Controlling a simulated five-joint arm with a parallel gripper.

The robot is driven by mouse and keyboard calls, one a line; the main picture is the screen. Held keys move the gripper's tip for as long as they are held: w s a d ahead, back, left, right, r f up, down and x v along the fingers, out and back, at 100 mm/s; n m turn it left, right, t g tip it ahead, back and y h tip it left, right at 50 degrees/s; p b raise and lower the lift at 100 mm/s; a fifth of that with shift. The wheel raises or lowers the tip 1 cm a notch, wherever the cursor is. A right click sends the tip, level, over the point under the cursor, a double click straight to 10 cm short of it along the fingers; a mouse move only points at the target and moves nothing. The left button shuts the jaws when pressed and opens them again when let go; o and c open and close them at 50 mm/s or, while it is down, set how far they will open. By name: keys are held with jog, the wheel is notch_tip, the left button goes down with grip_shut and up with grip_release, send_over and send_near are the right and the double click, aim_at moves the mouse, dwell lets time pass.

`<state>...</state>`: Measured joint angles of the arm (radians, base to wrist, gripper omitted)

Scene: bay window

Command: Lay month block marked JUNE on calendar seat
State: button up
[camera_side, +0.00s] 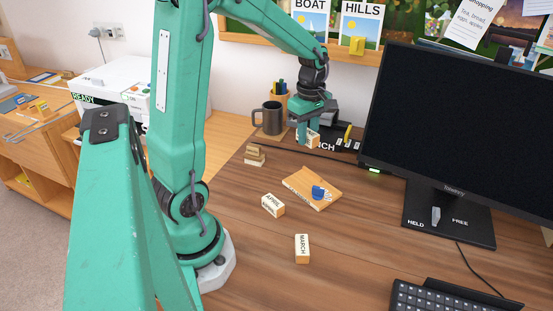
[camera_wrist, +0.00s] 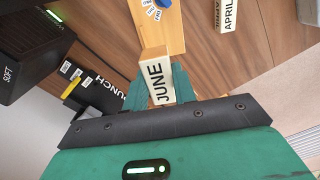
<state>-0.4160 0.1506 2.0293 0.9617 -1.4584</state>
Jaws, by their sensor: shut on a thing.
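The JUNE block (camera_wrist: 157,78), pale with black letters, is between the green fingers of my gripper (camera_wrist: 150,90) in the wrist view. In the side view my gripper (camera_side: 308,128) is shut on the block (camera_side: 313,138) near the punch at the back of the desk; its lettering is hard to read there. The wooden calendar (camera_side: 300,190) with a blue piece on it lies in front of the gripper, apart from the held block. The calendar also shows at the top of the wrist view (camera_wrist: 172,35). Its seat cannot be made out clearly.
The APRIL block (camera_side: 272,205) and MARCH block (camera_side: 302,248) lie on the desk nearer the camera. Small stacked blocks (camera_side: 255,155) are to the left. A dark mug (camera_side: 269,118), the punch (camera_side: 345,143) and the monitor (camera_side: 450,125) stand close by.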

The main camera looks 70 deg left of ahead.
send_near(305, 180)
jog(key=shift+a+f, duration=0.1)
jog(key=shift+f, duration=2.65)
jog(key=shift+f, duration=0.6)
dwell(2.3)
jog(key=o, duration=1)
jog(key=shift+r, duration=0.15)
jog(key=shift+r, duration=3.35)
